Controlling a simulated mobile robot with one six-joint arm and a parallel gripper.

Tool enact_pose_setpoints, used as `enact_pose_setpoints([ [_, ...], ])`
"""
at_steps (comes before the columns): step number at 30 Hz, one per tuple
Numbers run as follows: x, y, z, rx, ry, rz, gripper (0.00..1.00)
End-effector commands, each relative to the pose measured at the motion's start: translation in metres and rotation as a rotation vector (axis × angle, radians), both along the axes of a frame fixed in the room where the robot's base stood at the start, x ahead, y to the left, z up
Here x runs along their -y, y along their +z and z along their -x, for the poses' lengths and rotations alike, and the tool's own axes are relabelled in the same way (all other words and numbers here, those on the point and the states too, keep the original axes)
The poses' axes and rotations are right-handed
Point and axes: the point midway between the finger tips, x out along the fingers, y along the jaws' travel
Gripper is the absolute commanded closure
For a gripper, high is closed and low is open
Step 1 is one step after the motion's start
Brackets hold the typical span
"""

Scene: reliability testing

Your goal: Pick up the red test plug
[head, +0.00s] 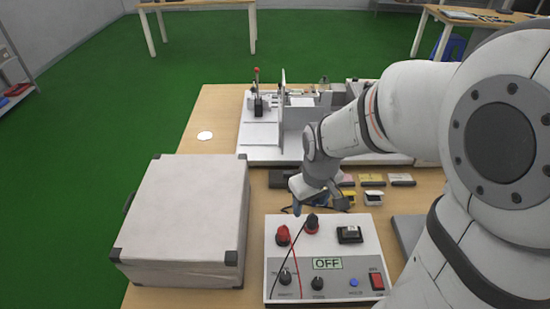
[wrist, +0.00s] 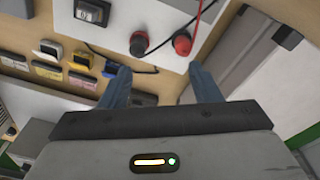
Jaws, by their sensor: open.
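The red test plug (head: 283,235) stands in the upper left of the white test box (head: 340,249), with a red wire running from it. In the wrist view the red plug (wrist: 182,43) is just beyond the right fingertip. A black plug (head: 312,223) stands beside it and shows in the wrist view (wrist: 139,43) beyond the left fingertip. My gripper (head: 311,208) is by the far edge of the box, close to the plugs. In the wrist view my gripper (wrist: 161,77) is open, with nothing between its blue fingers. Part of the gripper is hidden in the head view.
A large grey case (head: 185,220) stands left of the test box. Small yellow and white parts (head: 373,198) lie at the box's far right. A white test fixture (head: 270,135) stands at the back. A dark cable (wrist: 145,98) lies near my fingers.

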Motion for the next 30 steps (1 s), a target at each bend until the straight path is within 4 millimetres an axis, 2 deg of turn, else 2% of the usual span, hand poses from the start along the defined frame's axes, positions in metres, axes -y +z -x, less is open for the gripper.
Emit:
enact_pose_setpoints([
  [1, -0.011, -0.013, -0.006, -0.029, 0.055, 0.008, 0.43],
  [6, -0.039, -0.056, -0.02, -0.075, 0.206, 0.027, 0.43],
  [10, -0.052, -0.078, -0.024, -0.097, 0.277, 0.035, 0.43],
  [15, -0.058, -0.094, -0.025, -0.107, 0.313, 0.039, 0.43],
  [30, -0.058, -0.14, -0.029, -0.11, 0.312, 0.04, 0.43],
])
